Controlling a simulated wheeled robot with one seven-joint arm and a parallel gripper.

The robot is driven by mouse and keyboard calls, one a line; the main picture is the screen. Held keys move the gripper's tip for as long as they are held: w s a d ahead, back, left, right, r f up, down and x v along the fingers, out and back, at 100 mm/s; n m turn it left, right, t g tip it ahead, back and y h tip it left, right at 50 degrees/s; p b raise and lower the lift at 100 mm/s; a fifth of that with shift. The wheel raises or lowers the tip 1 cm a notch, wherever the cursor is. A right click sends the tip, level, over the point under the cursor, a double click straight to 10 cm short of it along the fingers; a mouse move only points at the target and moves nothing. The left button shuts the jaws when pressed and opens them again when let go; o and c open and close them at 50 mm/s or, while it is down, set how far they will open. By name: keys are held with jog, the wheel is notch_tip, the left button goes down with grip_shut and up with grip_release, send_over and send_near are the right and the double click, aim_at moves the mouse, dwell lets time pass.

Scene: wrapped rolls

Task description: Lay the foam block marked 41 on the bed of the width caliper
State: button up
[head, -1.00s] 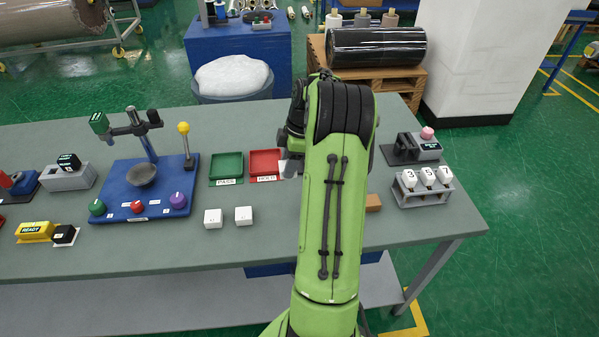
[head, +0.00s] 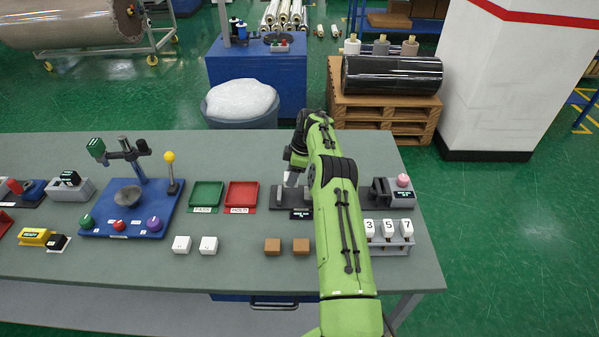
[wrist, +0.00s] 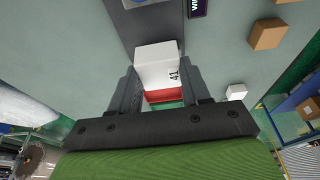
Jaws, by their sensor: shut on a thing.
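The white foam block marked 41 (wrist: 157,65) is between the two fingers of my gripper (wrist: 165,90) in the wrist view, its number facing the camera. In the head view my gripper (head: 291,178) hangs over the left part of the width caliper, and a bit of the white block shows below it. The caliper's dark grey bed (head: 284,203) lies under and around the gripper, with its black display (head: 301,214) in front. The bed also shows just beyond the block in the wrist view (wrist: 143,22). I cannot tell whether the block touches it. My arm hides the caliper's right part.
Two white blocks (head: 194,244) and two brown blocks (head: 287,246) stand near the front. A red tray (head: 241,209) and a green tray (head: 206,208) lie left of the caliper. A rack of numbered white pieces (head: 390,245) stands to the right.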

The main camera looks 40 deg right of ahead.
jog(key=shift+a, duration=0.15)
jog(key=shift+f, duration=0.35)
jog(key=shift+f+b, duration=1.75)
jog(key=shift+f, duration=0.5)
jog(key=shift+f+b, duration=1.25)
jog(key=shift+f, duration=0.1)
jog(key=o, duration=1.1)
jog(key=shift+r, duration=0.1)
